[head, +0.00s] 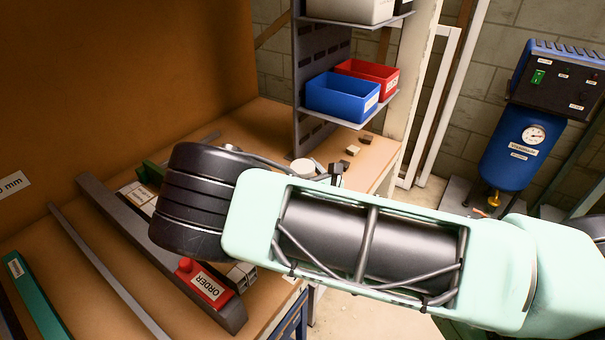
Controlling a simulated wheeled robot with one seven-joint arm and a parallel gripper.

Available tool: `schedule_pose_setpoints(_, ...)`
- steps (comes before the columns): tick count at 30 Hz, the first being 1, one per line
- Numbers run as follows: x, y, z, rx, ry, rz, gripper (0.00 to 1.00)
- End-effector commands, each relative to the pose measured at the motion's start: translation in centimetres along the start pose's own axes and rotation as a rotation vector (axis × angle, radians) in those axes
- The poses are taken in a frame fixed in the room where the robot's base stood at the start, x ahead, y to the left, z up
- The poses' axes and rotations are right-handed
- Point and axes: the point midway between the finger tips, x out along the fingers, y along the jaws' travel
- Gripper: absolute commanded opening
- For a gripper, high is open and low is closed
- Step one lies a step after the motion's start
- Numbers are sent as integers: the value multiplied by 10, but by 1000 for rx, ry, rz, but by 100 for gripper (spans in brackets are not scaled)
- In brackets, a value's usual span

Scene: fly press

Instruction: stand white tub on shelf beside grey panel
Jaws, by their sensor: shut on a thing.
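The grey panel (322,72) is a slotted upright at the back of the bench. The shelf (360,122) juts out from it to the right. A pale round top (303,167), which looks like the white tub, shows just above my arm's upper edge. Small dark parts that look like the fingers of my gripper (330,170) show right beside it. My gripper is shut on it, but the arm hides most of the gripper, the contact and the tub's lower part. Both appear lower than the shelf and in front of it.
A blue bin (342,97) and a red bin (368,74) fill much of the shelf. A white bin (350,9) stands on the shelf above. Small blocks (351,150) lie on the bench (262,122) below.

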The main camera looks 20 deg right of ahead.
Motion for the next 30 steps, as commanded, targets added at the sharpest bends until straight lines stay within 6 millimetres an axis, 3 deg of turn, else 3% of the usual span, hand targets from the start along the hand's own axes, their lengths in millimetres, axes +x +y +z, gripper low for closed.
schedule_pose_setpoints(3, 0, -1, -11, 0, -2, -1, 18)
schedule_pose_setpoints(13, 0, 0, -16, -1, -2, -1, 18)
schedule_pose_setpoints(14, 0, 0, -16, 0, 0, 0, 56)
schedule_pose_setpoints(16, 0, 0, -15, 0, 0, -1, 75)
schedule_pose_setpoints(27, 0, 0, -10, 0, -1, -2, 75)
schedule_pose_setpoints(30, -13, 0, -15, -1, 3, 0, 75)
